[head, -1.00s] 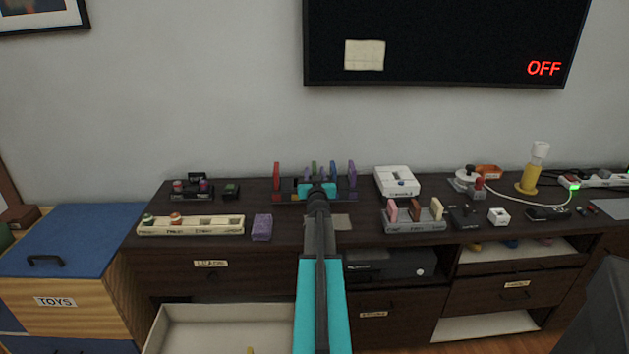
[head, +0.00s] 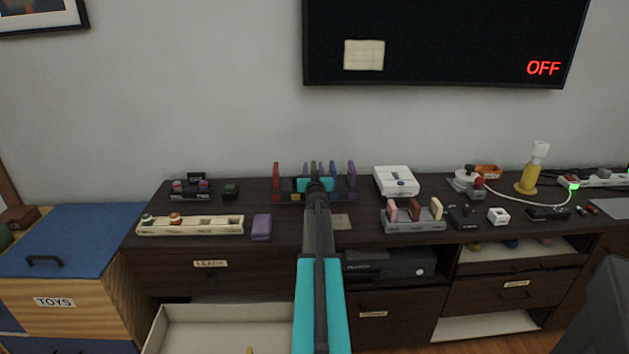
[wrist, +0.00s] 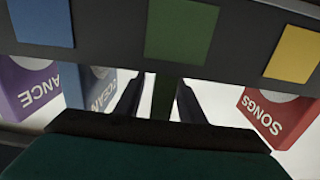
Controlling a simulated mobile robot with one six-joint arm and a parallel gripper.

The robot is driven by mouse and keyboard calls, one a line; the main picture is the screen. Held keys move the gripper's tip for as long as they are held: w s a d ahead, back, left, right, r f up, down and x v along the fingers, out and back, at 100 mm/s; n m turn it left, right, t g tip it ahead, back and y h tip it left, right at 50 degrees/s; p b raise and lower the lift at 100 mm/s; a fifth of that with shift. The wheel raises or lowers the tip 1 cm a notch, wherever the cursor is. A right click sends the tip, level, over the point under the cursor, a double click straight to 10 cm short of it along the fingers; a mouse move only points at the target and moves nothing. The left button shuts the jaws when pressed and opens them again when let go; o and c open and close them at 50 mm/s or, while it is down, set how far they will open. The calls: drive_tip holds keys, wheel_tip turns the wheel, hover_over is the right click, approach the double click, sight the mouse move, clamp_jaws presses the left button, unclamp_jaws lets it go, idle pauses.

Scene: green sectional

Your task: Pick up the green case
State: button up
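The green case (head: 313,167) stands upright in a dark rack (head: 287,198) on the dresser, among red, blue and purple cases. In the wrist view its thin dark green edge (wrist: 163,98) shows between my fingers. The rack's bar carries a green square (wrist: 181,30) in line with the case.
In the wrist view a red "SONGS" case (wrist: 268,115) stands right, and a blue case (wrist: 92,88) and a purple case (wrist: 33,85) stand left. A purple block (head: 262,227) and a cream tray (head: 190,225) lie in front. An open drawer (head: 220,312) juts out below.

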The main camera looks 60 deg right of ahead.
drive_tip(key=shift+w+d, duration=0.25)
drive_tip(key=shift+d, duration=0.1)
drive_tip(key=shift+c, duration=0.4)
clamp_jaws()
